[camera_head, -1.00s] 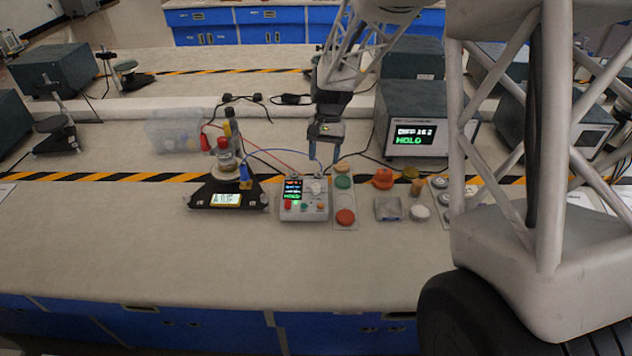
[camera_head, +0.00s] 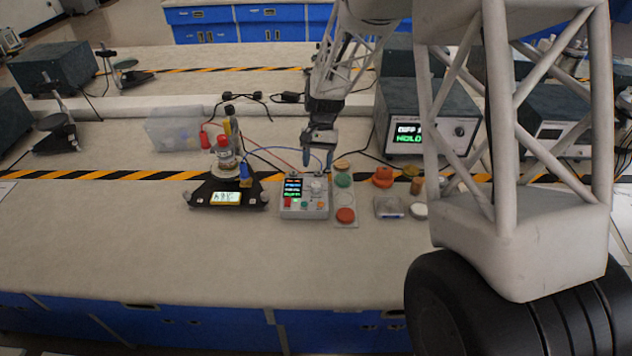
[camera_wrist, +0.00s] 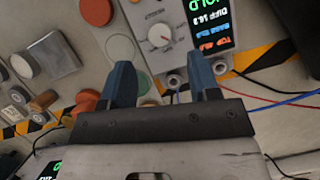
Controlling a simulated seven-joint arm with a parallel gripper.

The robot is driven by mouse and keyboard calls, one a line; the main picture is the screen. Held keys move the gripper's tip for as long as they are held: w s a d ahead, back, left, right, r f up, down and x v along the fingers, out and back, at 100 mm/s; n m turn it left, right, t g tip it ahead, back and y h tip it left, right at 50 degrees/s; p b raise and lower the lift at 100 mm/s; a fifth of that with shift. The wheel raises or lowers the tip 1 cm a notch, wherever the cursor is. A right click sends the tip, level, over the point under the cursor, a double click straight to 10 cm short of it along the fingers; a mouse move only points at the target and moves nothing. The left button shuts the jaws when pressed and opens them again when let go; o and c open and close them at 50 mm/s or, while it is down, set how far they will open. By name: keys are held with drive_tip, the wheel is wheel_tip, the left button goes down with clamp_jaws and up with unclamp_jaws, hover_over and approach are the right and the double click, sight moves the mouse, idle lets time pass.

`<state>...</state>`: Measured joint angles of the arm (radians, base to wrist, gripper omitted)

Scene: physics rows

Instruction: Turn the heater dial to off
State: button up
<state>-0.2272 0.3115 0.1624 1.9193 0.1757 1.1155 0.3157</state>
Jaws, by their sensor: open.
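A grey control box (camera_head: 304,204) stands on the bench with a small lit screen, coloured buttons and a pale round dial (camera_head: 316,187). I cannot read which setting the pointer marks. My gripper (camera_head: 319,162) is just behind and above the box, fingers down. In the wrist view my gripper (camera_wrist: 162,78) is open and empty, its two blue fingers apart, with the dial ahead of the gap and not touched.
A meter (camera_head: 428,117) stands back right. The bench front is clear.

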sight(316, 184)
drive_tip(key=shift+x, duration=3.2)
drive_tip(key=c, duration=0.9)
drive_tip(key=n, duration=0.2)
drive_tip(key=n+h, duration=0.1)
drive_tip(key=n, duration=0.1)
drive_tip(key=shift+a+h, duration=0.1)
drive_tip(key=shift+h, duration=0.2)
drive_tip(key=n+h, duration=0.1)
drive_tip(key=n, duration=0.4)
drive_tip(key=shift+t+h, duration=0.3)
drive_tip(key=shift+h, duration=0.1)
